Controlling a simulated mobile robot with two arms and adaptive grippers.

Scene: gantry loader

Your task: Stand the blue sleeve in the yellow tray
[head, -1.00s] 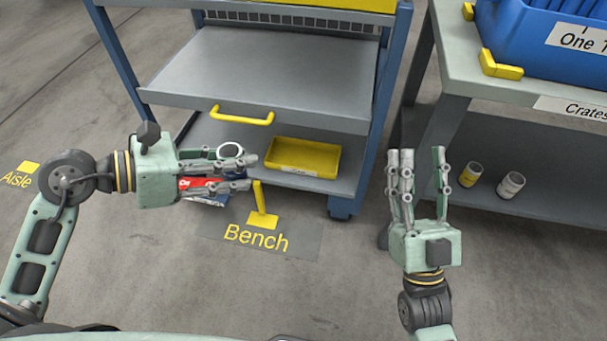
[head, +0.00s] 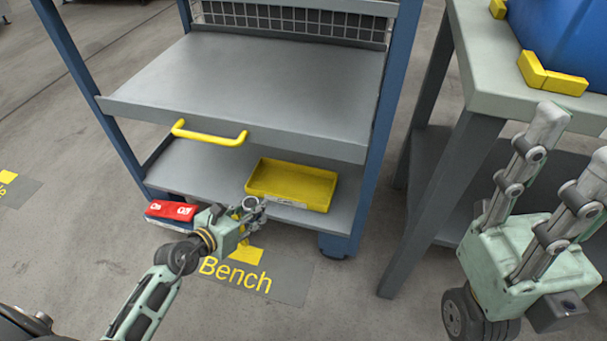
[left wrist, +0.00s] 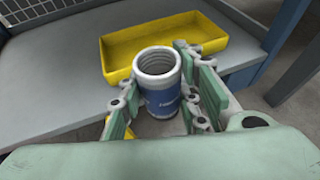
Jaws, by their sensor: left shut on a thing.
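The blue sleeve (left wrist: 160,88) is an open ribbed tube with a pale rim and a blue band. In the left wrist view it is upright between the fingers of my left gripper (head: 250,208), which is shut on it. In the head view the fingers hide most of it and only its rim shows. The yellow tray (head: 290,199) is on the cart's lower shelf, just beyond and to the right of the left gripper. It looks empty and also shows behind the sleeve in the left wrist view (left wrist: 118,72). My right gripper (head: 580,140) is open and empty at the right.
The upper shelf (head: 250,85) with its yellow handle (head: 208,135) overhangs the lower shelf's back part. A red box (head: 171,210) is left of the left gripper. Blue cart posts flank the shelves. A table (head: 490,75) with a blue crate stands right.

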